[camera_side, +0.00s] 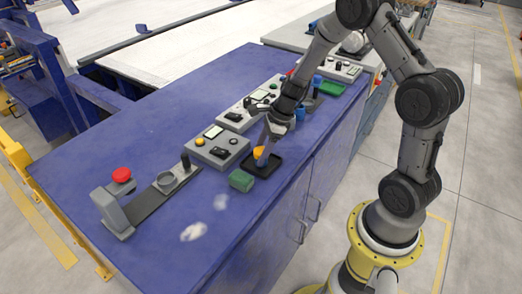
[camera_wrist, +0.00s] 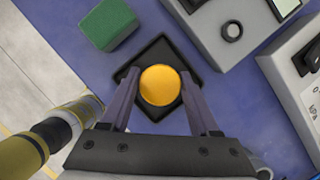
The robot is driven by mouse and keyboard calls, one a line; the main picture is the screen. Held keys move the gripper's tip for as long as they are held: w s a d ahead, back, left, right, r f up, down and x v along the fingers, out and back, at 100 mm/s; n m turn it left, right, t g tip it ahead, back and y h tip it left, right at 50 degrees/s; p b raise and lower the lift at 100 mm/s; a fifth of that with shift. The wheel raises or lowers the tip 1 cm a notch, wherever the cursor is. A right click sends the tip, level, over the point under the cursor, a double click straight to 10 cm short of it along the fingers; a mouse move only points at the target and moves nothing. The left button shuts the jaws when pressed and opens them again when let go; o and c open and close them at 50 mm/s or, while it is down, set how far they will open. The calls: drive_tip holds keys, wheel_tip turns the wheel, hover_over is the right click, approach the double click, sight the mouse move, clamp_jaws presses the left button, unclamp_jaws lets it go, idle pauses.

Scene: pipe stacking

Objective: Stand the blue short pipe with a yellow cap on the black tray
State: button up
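The short blue pipe with a yellow cap (camera_side: 259,153) stands about upright at the black tray (camera_side: 274,168), with its blue part low over or on the tray floor. In the wrist view I look down on the round yellow cap (camera_wrist: 160,85), with the black tray (camera_wrist: 152,50) around and beneath it. My gripper (camera_wrist: 160,76) has one finger on each side of the capped pipe, close against it. In the side view my gripper (camera_side: 266,146) reaches down to the pipe from above. The pipe's lower end is hidden in the wrist view, so contact with the tray is unclear.
A green block (camera_side: 241,180) sits just left of the tray; it also shows in the wrist view (camera_wrist: 107,23). A grey control box (camera_side: 217,146) stands behind the tray. Another blue pipe (camera_side: 300,114) stands farther back. The blue table's front left (camera_side: 180,262) is mostly clear.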

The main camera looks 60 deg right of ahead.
drive_tip(key=o, duration=0.3)
drive_tip(key=shift+r, duration=0.1)
drive_tip(key=v, duration=1.2)
drive_tip(key=s+a+r+n+h, duration=0.1)
drive_tip(key=s+a+r+n, duration=0.6)
drive_tip(key=r+n, duration=0.3)
drive_tip(key=s+a+r+n+t+h, duration=0.1)
drive_tip(key=s+a+n, duration=0.1)
drive_tip(key=s+n, duration=0.4)
drive_tip(key=s+a+r+n+t+h, duration=0.1)
drive_tip(key=s+n, duration=0.5)
drive_tip(key=n, duration=0.5)
drive_tip(key=shift+s+a, duration=0.4)
